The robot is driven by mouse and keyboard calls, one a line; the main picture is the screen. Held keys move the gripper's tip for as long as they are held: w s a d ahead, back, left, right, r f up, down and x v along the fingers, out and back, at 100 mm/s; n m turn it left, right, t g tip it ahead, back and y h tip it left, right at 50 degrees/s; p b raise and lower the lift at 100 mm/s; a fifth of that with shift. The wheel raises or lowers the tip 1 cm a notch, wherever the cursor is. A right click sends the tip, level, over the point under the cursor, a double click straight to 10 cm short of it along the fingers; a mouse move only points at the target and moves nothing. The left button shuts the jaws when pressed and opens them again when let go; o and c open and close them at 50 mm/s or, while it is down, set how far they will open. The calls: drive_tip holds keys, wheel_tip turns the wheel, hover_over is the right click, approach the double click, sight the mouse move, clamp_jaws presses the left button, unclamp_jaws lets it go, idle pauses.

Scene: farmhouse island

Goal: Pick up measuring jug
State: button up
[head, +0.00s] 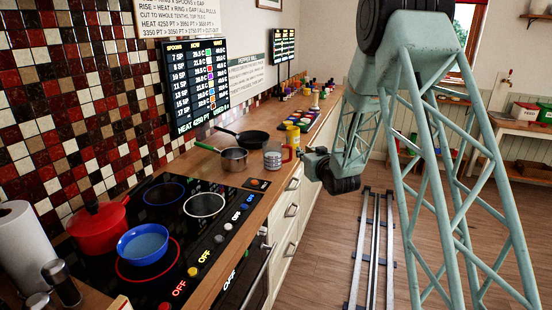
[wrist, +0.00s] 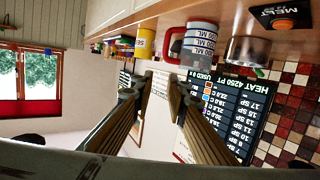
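The measuring jug (head: 272,157) is a clear, straight-sided vessel with printed markings and a red handle. It stands upright on the wooden counter, between the steel saucepan and my gripper (head: 303,153). In the wrist view, which is upside down, the jug (wrist: 201,42) shows above the fingers, with its red handle towards the yellow container. My gripper (wrist: 155,90) is open there, with a clear gap between its two fingers and nothing in it. In the head view the gripper is close to the right of the jug's handle, and the fingers are small and hard to make out.
A steel saucepan (head: 234,160) and a black frying pan (head: 252,138) are left of and behind the jug. A yellow container (head: 293,137) stands just beyond it. The hob with a red pot (head: 99,227) and blue pot (head: 143,245) is nearer. The floor beside the counter is clear around the rail.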

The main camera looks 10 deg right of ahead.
sight(291, 159)
wheel_tip(291, 159, down, 7)
drive_tip(key=w+t+y, duration=0.1)
drive_tip(key=w+t, duration=0.1)
drive_tip(key=shift+w+a+f+p, duration=0.15)
drive_tip(key=shift+w+a+p, duration=0.05)
drive_tip(key=shift+w+p, duration=0.15)
idle(0.4)
drive_tip(key=w+a, duration=0.1)
drive_tip(key=w, duration=0.7)
drive_tip(key=shift+w+a+b, duration=0.2)
drive_tip(key=shift+b, duration=0.2)
drive_tip(key=shift+w, duration=0.1)
drive_tip(key=shift+w+a+b, duration=0.25)
drive_tip(key=shift+w, duration=1)
drive_tip(key=shift+w+a+b, duration=0.2)
drive_tip(key=shift+w, duration=1)
